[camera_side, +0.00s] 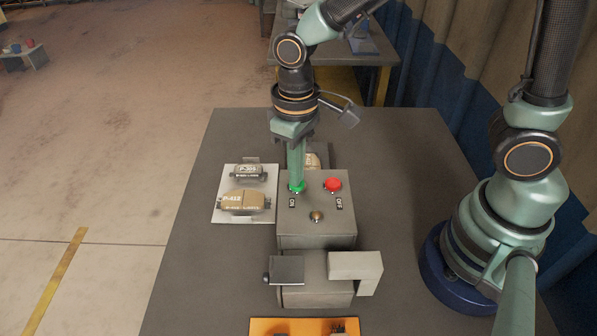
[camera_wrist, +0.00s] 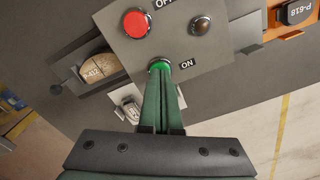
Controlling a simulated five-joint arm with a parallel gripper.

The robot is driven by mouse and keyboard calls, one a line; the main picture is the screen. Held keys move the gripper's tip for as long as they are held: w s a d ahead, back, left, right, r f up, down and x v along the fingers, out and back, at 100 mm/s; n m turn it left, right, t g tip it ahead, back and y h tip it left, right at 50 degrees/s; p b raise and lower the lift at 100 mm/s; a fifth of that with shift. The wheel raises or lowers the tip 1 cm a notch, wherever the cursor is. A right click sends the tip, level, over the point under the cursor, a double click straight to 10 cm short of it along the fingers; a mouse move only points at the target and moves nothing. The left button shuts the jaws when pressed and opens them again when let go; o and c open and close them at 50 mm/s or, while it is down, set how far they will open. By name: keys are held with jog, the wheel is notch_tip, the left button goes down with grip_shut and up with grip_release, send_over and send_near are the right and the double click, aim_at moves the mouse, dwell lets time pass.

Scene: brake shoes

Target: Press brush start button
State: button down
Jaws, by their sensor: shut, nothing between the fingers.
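The control box (camera_side: 316,234) stands on the dark table and carries a green button (camera_side: 297,187) labelled ON, a red button (camera_side: 333,184) labelled OFF and a small amber-brown lamp or knob (camera_side: 317,216). My gripper (camera_side: 297,180) points down with its fingers together and empty. Its tips are at the green button and appear to touch it; they partly cover it. In the wrist view the green button (camera_wrist: 159,65) sits right at the tips of my gripper (camera_wrist: 160,76). The red button (camera_wrist: 136,23) is clear of the fingers. Whether the green button is pushed in I cannot tell.
Another shoe (camera_side: 312,161) is partly hidden behind the box. In front stand a grey block fixture (camera_side: 316,290) and an orange tray (camera_side: 262,326). The table's left front is clear.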

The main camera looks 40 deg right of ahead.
jog(key=shift+f, duration=0.25)
jog(key=shift+r, duration=3.55)
jog(key=s+d+r+m+t, duration=0.1)
jog(key=d+r+t, duration=0.1)
jog(key=d, duration=0.5)
jog(key=d+r+m+t, duration=0.2)
jog(key=d+r+t, duration=0.1)
jog(key=d, duration=0.4)
jog(key=shift+s+r+t, duration=0.3)
jog(key=shift+s+r, duration=0.05)
jog(key=shift+r, duration=0.4)
